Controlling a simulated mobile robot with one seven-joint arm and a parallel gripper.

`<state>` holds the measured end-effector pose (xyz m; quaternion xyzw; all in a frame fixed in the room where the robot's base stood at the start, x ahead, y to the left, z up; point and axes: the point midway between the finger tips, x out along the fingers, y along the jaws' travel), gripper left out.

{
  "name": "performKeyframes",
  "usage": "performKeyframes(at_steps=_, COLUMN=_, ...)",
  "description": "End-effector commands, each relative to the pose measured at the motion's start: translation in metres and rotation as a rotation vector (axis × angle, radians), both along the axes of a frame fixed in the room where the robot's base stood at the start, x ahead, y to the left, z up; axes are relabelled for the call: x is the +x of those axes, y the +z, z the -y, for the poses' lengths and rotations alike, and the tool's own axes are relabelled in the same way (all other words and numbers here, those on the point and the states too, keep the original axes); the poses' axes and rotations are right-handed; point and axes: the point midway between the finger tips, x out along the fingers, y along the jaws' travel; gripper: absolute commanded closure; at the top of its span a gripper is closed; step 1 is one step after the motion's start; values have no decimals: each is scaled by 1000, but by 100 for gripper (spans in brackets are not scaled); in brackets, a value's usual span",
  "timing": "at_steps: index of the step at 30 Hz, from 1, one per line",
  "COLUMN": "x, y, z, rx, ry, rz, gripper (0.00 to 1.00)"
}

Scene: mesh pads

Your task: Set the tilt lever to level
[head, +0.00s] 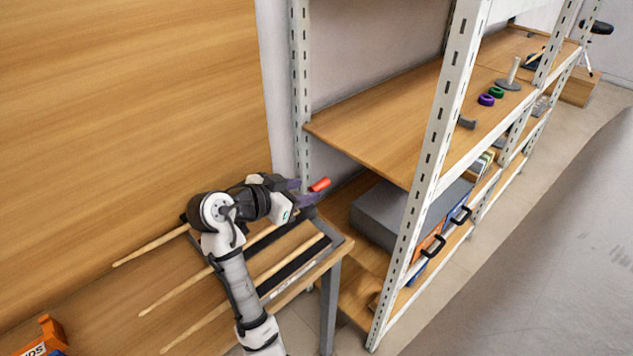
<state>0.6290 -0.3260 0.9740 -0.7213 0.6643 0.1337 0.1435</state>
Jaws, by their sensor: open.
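A small red bar (320,184), perhaps the grip of the tilt lever, shows at the far right corner of the wooden bench. What it is fixed to is hidden behind my gripper, and I cannot tell its tilt angle. My gripper (305,193) is open, with its purplish fingers pointing right. The red bar is right at the fingertips; I cannot tell if they touch it or lie around it.
The wooden bench (190,290) holds several long wooden rods and a dark rack under my arm. An orange box (45,338) is at lower left. A metal shelf unit (443,110) stands close to the right, with a grey case (385,215) inside. Floor is clear farther right.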

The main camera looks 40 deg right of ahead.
Motion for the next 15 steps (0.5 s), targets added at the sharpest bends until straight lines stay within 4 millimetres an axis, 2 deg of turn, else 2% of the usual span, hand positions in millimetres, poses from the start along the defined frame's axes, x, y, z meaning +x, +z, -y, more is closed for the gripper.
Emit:
performKeyframes(at_steps=1, x=-1, y=-2, z=11, rx=2, ry=-5, rz=-3, gripper=59)
performKeyframes(at_steps=6, x=3, y=-14, z=37, rx=1, ry=-1, rz=-2, gripper=59)
performKeyframes(at_steps=10, x=4, y=-19, z=49, rx=1, ry=-1, rz=-1, gripper=59)
performKeyframes(at_steps=15, x=5, y=-22, z=54, rx=0, ry=3, rz=1, gripper=59)
